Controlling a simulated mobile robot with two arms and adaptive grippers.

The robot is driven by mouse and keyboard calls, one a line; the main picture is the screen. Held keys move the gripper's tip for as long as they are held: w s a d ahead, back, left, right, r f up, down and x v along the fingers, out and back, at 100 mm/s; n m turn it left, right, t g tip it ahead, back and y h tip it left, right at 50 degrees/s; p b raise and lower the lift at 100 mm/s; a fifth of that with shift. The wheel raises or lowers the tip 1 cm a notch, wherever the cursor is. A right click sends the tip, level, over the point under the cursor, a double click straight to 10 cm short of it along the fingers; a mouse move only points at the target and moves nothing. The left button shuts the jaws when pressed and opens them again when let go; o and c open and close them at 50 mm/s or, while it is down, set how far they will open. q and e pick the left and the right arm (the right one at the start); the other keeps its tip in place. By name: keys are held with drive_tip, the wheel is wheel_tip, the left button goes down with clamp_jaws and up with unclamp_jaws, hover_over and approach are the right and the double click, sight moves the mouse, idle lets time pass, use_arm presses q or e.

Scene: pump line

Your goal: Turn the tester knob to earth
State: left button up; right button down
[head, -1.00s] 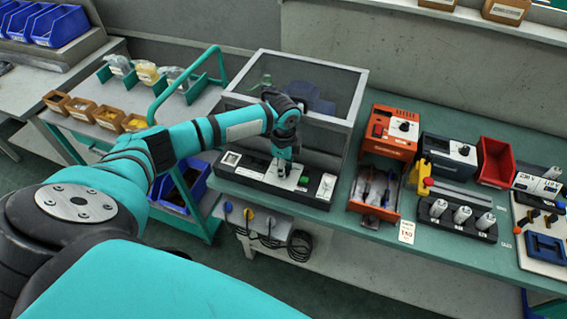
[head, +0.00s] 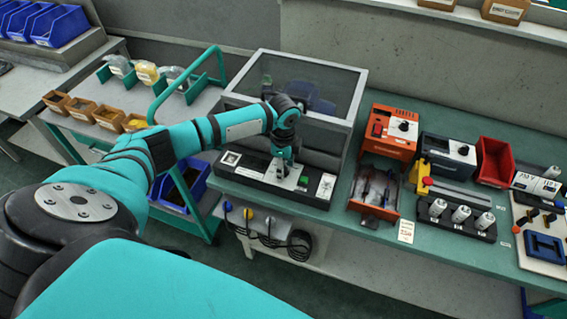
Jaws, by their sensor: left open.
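The tester is a low dark box (head: 245,173) with light panels, at the front edge of the green bench below the mesh enclosure. My left gripper (head: 283,175) points down over the right half of its top, at a light grey panel. The gripper is open. The knob itself cannot be made out; the gripper covers that part of the panel. Whether the fingers touch anything there cannot be told. My right gripper is not in view.
The mesh enclosure (head: 312,85) stands right behind the tester. To the right are an orange unit with a drawer (head: 392,130), a blue-grey unit (head: 447,158) and a red bin (head: 494,160). A cart (head: 100,135) with small bins is at left. Cables hang below the bench.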

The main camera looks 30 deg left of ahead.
use_arm(q)
wheel_tip(320, 180, up, 12)
idle(0.6)
